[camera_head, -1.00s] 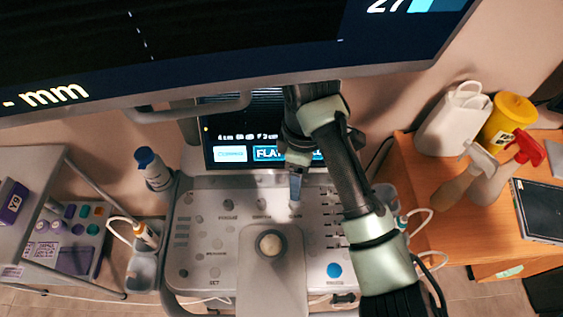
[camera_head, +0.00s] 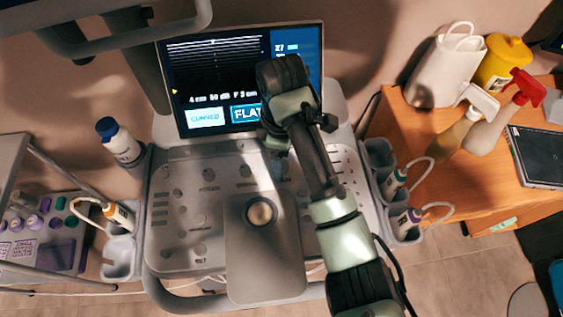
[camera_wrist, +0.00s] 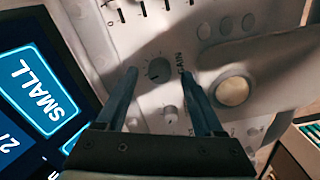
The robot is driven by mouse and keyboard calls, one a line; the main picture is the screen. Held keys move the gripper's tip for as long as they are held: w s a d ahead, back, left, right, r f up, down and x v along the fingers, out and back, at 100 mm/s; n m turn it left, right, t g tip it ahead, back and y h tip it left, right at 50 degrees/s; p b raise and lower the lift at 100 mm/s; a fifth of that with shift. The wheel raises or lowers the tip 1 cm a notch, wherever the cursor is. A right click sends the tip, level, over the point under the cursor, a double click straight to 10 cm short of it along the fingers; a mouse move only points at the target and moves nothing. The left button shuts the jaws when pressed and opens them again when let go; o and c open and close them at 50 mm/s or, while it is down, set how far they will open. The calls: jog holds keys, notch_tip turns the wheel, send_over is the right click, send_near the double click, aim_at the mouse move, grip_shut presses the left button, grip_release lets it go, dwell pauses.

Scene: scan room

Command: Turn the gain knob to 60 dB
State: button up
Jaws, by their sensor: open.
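The gain knob (camera_wrist: 158,70) is a small round grey dial on the pale console panel, with the word GAIN printed beside it in the wrist view. My gripper (camera_wrist: 159,73) is open, its two dark fingers appearing on either side of the knob. I cannot tell how far the fingertips are above the panel, or whether they touch the knob. The knob's exact pointer angle is too small to read. In the head view my arm hides the gripper tips and the knob. The console screen (camera_head: 215,85) seems to read 50 dB.
The trackball (camera_head: 261,212) and other buttons lie on the panel (camera_head: 180,235) near the knob. Another small knob (camera_wrist: 170,113) sits close by in the wrist view. Probe holders (camera_head: 388,185) flank the console. A wooden desk (camera_head: 440,215) with spray bottles stands at the right.

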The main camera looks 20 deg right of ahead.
jog(key=shift+f, duration=0.55)
grip_shut()
